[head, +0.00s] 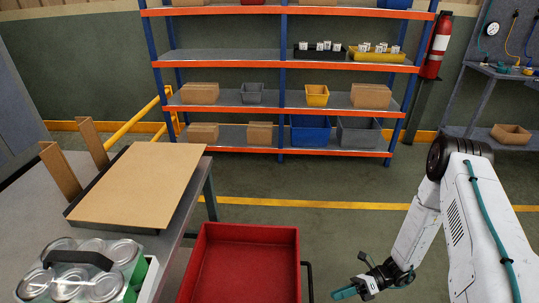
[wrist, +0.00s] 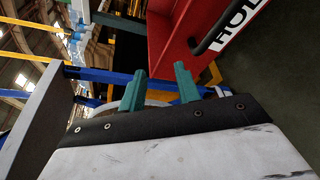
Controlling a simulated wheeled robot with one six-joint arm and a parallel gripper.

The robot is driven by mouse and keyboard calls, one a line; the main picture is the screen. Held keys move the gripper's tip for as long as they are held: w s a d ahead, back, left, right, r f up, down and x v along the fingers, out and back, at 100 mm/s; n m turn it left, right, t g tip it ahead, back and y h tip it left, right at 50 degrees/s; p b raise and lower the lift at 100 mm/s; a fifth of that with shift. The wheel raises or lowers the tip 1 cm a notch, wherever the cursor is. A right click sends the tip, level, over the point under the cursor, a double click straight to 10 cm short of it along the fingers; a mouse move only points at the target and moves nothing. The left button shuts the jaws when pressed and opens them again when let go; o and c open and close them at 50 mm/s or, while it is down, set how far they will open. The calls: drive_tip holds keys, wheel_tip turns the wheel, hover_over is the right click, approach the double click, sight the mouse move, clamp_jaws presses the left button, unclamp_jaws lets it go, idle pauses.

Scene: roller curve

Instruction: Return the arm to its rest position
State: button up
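My gripper (head: 347,290) hangs low at the bottom right of the head view, at the end of my white arm, to the right of a red bin. In the wrist view its two teal fingers (wrist: 159,71) stand apart with a gap between them. Nothing is held between them. My arm is bent, with its elbow at the right of the head view and the forearm slanting down to the left.
The red bin (head: 243,262) has a dark handle on its right side. A grey table (head: 173,262) at left bears a brown board (head: 140,187) and a pack of cans (head: 82,268). A shelf rack (head: 280,113) stands behind. Floor between rack and arm is clear.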

drive_tip(key=s+d+r+n+g+h, duration=0.15)
drive_tip(key=r+n+h, duration=0.25)
drive_tip(key=r+n, duration=0.8)
drive_tip(key=s+d+r+n+g+h, duration=0.15)
drive_tip(key=r+n+h, duration=0.3)
drive_tip(key=r, duration=1.25)
drive_tip(key=s+r+n+t+h, duration=0.3)
drive_tip(key=s+r+n+t, duration=0.1)
drive_tip(key=r, duration=0.7)
drive_tip(key=s+d+r+n+t+h, duration=0.1)
drive_tip(key=s+r+n+t+h, duration=0.2)
drive_tip(key=s+r+n, duration=0.3)
wheel_tip(320, 180, up, 6)
drive_tip(key=s+t, duration=0.1)
drive_tip(key=s, duration=0.2)
drive_tip(key=shift+h, duration=0.35)
drive_tip(key=shift+a+f+n, duration=0.1)
drive_tip(key=shift+n, duration=0.15)
